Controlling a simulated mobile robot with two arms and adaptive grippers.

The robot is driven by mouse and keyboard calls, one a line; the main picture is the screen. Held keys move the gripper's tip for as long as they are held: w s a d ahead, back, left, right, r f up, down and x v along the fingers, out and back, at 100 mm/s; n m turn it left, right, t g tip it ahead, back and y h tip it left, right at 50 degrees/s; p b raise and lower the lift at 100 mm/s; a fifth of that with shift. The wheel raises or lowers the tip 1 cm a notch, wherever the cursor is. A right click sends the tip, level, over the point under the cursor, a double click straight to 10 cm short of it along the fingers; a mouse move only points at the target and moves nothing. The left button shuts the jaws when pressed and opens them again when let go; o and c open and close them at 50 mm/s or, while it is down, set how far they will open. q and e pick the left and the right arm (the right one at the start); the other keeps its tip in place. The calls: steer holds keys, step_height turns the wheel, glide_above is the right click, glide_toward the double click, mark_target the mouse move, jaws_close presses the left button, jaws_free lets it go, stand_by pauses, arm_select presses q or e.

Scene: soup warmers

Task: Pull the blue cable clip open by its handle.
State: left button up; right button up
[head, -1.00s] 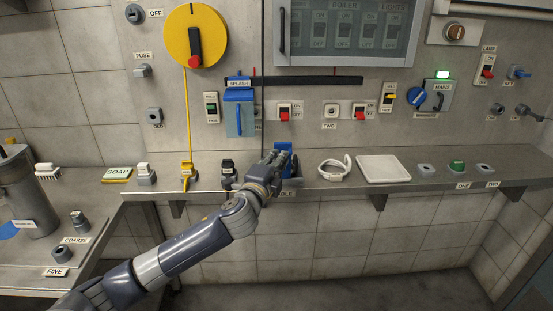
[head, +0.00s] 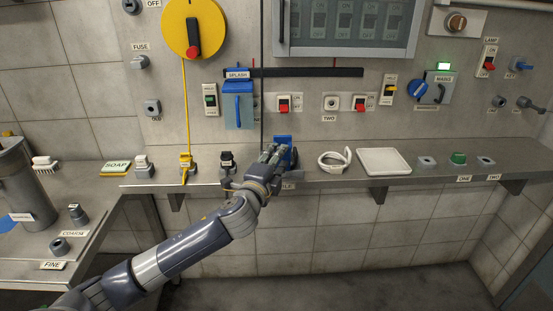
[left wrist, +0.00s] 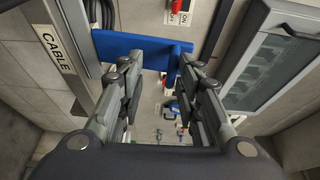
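The blue cable clip (head: 284,141) stands at the front of the wall shelf, partly hidden by my left gripper (head: 271,153). In the left wrist view it is a wide blue bar (left wrist: 140,46) beside the CABLE label (left wrist: 53,49). A narrower blue part (left wrist: 172,64) shows between the fingers, near the right one. My left gripper (left wrist: 158,66) has its two fingers apart, with their tips at the blue bar. I cannot tell whether they touch it. My right gripper is not in view.
The steel shelf (head: 330,176) holds a black clip (head: 227,163) to the left of the gripper, and a white coiled cable (head: 334,160) and white tray (head: 383,161) to the right. A blue splash cover (head: 238,106) hangs on the wall above. The floor in front is clear.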

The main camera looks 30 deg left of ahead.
arm_select(q)
steer(key=shift+f, duration=0.1)
steer(key=s+d, duration=0.2)
steer(key=s, duration=1)
steer(key=shift+r, duration=0.2)
steer(key=shift+w, duration=0.1)
